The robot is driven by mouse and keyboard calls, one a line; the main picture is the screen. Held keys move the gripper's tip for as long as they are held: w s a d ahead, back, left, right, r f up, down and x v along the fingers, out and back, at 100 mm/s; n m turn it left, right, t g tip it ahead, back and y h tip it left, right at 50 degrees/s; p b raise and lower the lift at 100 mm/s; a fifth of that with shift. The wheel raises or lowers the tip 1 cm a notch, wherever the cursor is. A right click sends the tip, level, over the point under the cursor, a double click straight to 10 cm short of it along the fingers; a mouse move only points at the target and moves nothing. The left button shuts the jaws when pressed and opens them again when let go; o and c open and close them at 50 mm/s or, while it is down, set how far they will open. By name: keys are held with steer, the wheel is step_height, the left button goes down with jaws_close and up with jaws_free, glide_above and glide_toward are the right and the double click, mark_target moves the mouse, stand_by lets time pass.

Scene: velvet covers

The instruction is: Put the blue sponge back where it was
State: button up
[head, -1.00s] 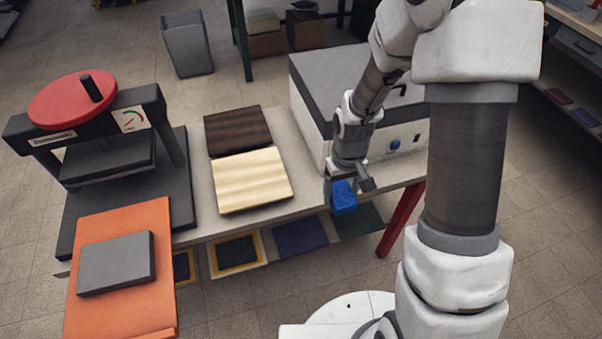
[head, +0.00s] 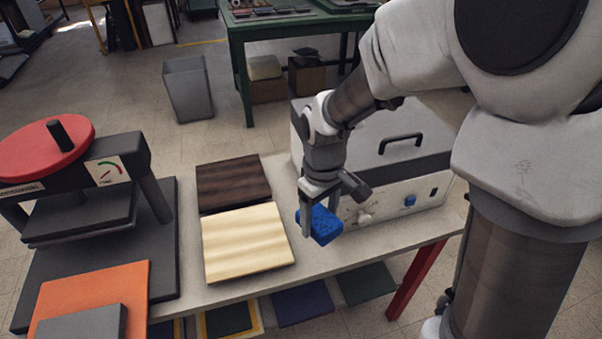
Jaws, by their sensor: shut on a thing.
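The blue sponge (head: 323,226) is held in my gripper (head: 322,222), whose fingers are shut on it. The sponge is tilted and appears to be above the front part of the pale worktable (head: 300,268). It is just right of the cream velvet cover (head: 245,243) and in front of the grey-topped machine (head: 405,150). The exact height of the sponge over the table is hard to tell. Part of the table behind the gripper is hidden by it.
A dark brown cover (head: 232,183) lies behind the cream one. A press with a red wheel (head: 45,150) stands at the left, by an orange board (head: 95,290) with a grey block (head: 85,324). The tabletop right of the cream cover looks clear. The machine has a blue button (head: 409,201).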

steer(key=shift+w+a+f+b, duration=0.35)
steer(key=shift+w+a+f, duration=0.15)
steer(key=shift+w+f, duration=0.7)
steer(key=shift+w+a+f+b, duration=0.35)
steer(key=shift+w+a+f, duration=0.35)
steer(key=shift+f, duration=0.8)
steer(key=shift+w+a+f+b, duration=0.35)
steer(key=shift+w+f, duration=0.85)
steer(key=shift+f, duration=0.15)
steer(key=shift+f+b, duration=0.4)
steer(key=shift+f, duration=0.15)
steer(key=shift+f, duration=0.1)
steer(key=o, duration=1.2)
steer(key=shift+o, duration=0.2)
